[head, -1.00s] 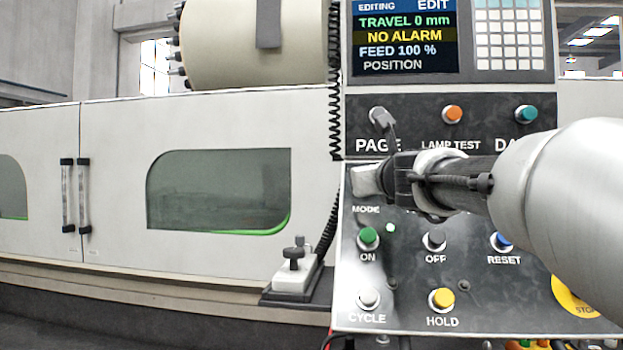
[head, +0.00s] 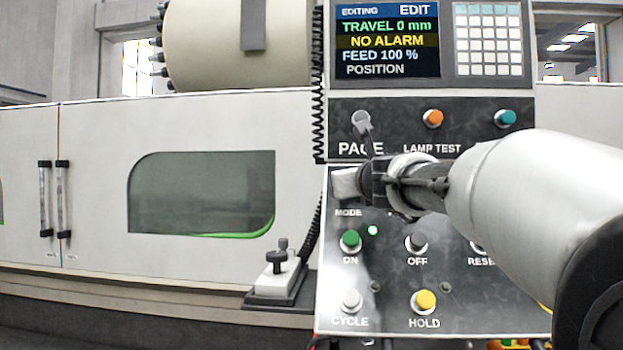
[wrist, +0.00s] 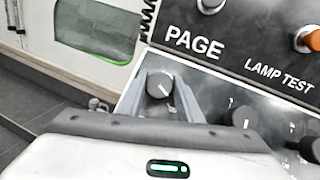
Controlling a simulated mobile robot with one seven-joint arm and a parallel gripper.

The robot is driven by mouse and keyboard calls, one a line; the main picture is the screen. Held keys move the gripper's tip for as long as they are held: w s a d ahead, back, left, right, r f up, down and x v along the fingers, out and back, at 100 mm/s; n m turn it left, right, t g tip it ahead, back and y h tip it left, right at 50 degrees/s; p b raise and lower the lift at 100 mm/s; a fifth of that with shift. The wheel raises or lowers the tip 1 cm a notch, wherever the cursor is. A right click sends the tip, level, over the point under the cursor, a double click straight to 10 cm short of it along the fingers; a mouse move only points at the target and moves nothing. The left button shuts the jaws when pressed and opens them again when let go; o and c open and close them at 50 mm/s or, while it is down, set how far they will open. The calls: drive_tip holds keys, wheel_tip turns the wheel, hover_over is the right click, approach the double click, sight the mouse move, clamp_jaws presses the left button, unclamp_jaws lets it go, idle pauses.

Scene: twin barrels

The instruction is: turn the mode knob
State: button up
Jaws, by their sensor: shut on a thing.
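The mode knob (wrist: 158,86) is a dark round knob with a white pointer line. In the wrist view it sits between my two grey fingers, its line slanting to the lower right. My gripper (head: 345,184) is shut on it just above the MODE label on the slanted lower panel (head: 335,290). In the head view my fingers and wrist hide the knob. The screen (head: 388,42) reads EDIT, TRAVEL 0 mm, NO ALARM, FEED 100 % and POSITION.
The grey PAGE knob (head: 361,120) is close above my gripper. A black coiled cable (head: 318,90) hangs along the panel's left edge.

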drive_tip(key=n+y+p, duration=0.1)
drive_tip(key=n+g+y+p, duration=0.1)
drive_tip(key=n, duration=0.1)
drive_tip(key=shift+r+n+y+p, duration=0.2)
drive_tip(key=shift+n+y+p, duration=0.1)
drive_tip(key=n+g+y+p, duration=0.1)
drive_tip(key=n, duration=0.1)
drive_tip(key=n+g+y+p, duration=0.1)
drive_tip(key=n+p, duration=0.1)
drive_tip(key=shift+n+y, duration=0.3)
drive_tip(key=n+g+p, duration=0.2)
drive_tip(key=n+p, duration=0.1)
drive_tip(key=p, duration=0.1)
drive_tip(key=n+g+y+p, duration=0.1)
drive_tip(key=n+g+p, duration=0.1)
drive_tip(key=p, duration=0.3)
drive_tip(key=shift+w+r+n, duration=0.1)
drive_tip(key=shift+n, duration=0.8)
drive_tip(key=shift+n+g+p, duration=0.8)
drive_tip(key=shift+n, duration=0.1)
drive_tip(key=shift+f+n+g+p, duration=0.35)
drive_tip(key=shift+n+g, duration=0.55)
drive_tip(key=shift+n, duration=0.3)
drive_tip(key=n+g+h, duration=0.1)
drive_tip(key=n, duration=0.1)
drive_tip(key=n+g+h, duration=0.1)
drive_tip(key=n+g, duration=0.1)
drive_tip(key=n, duration=0.1)
drive_tip(key=shift+h, duration=0.4)
drive_tip(key=shift+f, duration=0.1)
